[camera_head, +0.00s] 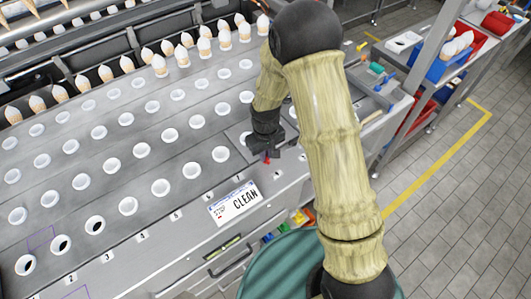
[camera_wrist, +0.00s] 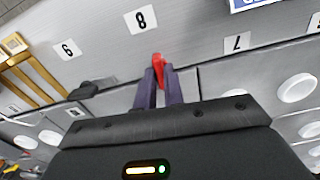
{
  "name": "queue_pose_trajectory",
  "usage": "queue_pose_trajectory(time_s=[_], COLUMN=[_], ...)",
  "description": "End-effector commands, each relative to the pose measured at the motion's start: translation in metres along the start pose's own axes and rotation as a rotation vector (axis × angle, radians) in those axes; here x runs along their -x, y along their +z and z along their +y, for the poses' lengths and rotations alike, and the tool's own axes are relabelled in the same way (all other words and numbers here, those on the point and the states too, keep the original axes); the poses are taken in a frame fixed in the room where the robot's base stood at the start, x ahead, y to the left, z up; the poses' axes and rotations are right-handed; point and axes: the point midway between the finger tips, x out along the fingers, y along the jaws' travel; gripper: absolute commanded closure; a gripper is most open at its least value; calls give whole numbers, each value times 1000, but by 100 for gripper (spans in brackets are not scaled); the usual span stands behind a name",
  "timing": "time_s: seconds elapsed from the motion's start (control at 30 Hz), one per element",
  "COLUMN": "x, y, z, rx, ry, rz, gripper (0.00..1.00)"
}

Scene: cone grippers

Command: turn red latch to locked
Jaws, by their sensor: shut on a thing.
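The red latch (camera_wrist: 157,60) shows in the wrist view as a small red piece between the two dark fingers of my gripper (camera_wrist: 158,80). The fingers are shut on it. The latch lies below the label "8" on the grey metal surface. In the head view, a small red bit of the latch (camera_head: 267,159) shows just under my gripper (camera_head: 268,150), left of my arm. Most of the latch is hidden by the fingers, and I cannot tell its exact angle.
A "CLEAN" sign (camera_head: 236,201) lies left of my arm on the metal counter. Rows of white-rimmed holes (camera_head: 161,187) and several cones (camera_head: 160,66) fill the counter. A blue bin (camera_head: 447,68) stands at the right. Tiled floor (camera_head: 440,210) is clear at the lower right.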

Motion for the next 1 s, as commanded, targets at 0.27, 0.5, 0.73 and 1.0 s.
queue_pose_trajectory(time_s=[0.27,0.5,0.73,1.0], x=[2,1,3,30], y=[-2,-1,-1,-1], z=[0,0,0,0], rx=[-1,-2,-2,-2], ry=[0,0,0,1], rz=[5,3,3,7], gripper=[100,68,68,68])
